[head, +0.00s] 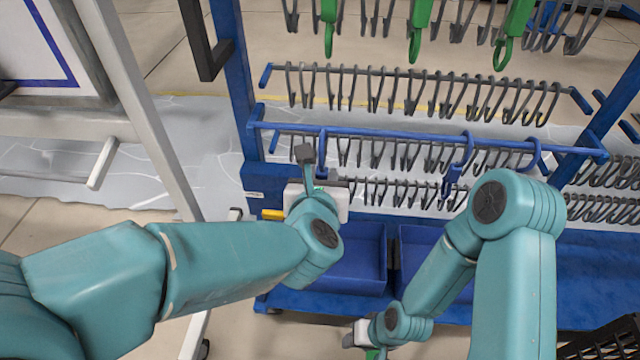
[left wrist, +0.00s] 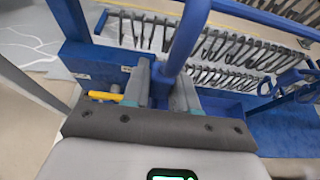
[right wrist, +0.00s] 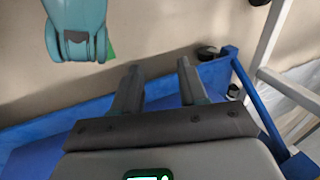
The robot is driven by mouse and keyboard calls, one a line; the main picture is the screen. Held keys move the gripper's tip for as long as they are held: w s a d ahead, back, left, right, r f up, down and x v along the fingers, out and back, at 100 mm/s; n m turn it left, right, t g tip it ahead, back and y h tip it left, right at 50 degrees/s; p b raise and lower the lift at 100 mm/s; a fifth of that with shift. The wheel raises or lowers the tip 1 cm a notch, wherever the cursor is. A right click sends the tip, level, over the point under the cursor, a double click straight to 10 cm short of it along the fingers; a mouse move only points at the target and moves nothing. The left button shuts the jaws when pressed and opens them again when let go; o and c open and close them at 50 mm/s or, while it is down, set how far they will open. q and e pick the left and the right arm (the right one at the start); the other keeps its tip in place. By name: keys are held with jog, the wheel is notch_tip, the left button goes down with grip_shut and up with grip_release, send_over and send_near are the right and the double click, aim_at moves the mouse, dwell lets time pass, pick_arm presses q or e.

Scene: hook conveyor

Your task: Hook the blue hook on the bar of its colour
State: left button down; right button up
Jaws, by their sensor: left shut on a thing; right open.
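The blue hook (head: 322,142) stands upright in my left gripper (head: 314,168), at the left part of the blue bar (head: 400,133). In the left wrist view the fingers (left wrist: 166,84) are shut on the hook's shank (left wrist: 186,38); its top runs out of the picture. In the head view its upper end overlaps the bar; I cannot tell whether it is around it. Two other blue hooks (head: 461,150) (head: 534,154) hang at the bar's right part. My right gripper (right wrist: 158,78) is open and empty, low at the front, mostly hidden in the head view.
Rows of grey hooks (head: 420,92) fill the rack behind and below the bar. Green hooks (head: 420,20) hang above. Blue bins (head: 350,262) stand low on the rack. A pale post (head: 150,110) stands left. A yellow piece (head: 273,214) is beside my left gripper.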

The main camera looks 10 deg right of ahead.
jog(key=shift+s+r+p, duration=0.85)
jog(key=shift+r+p, duration=0.9)
jog(key=shift+r, duration=0.05)
pick_arm(q)
jog(key=b+x, duration=0.4)
jog(key=x, duration=0.4)
jog(key=shift+w, duration=0.15)
pick_arm(e)
jog(key=shift+w+f, duration=0.3)
jog(key=shift+f, duration=0.35)
jog(key=shift+w+f, duration=0.35)
jog(key=shift+f, duration=0.3)
jog(key=shift+w+f, duration=0.3)
jog(key=shift+f, duration=0.35)
pick_arm(q)
jog(key=shift+f, duration=0.15)
jog(key=c, duration=0.8)
grip_release()
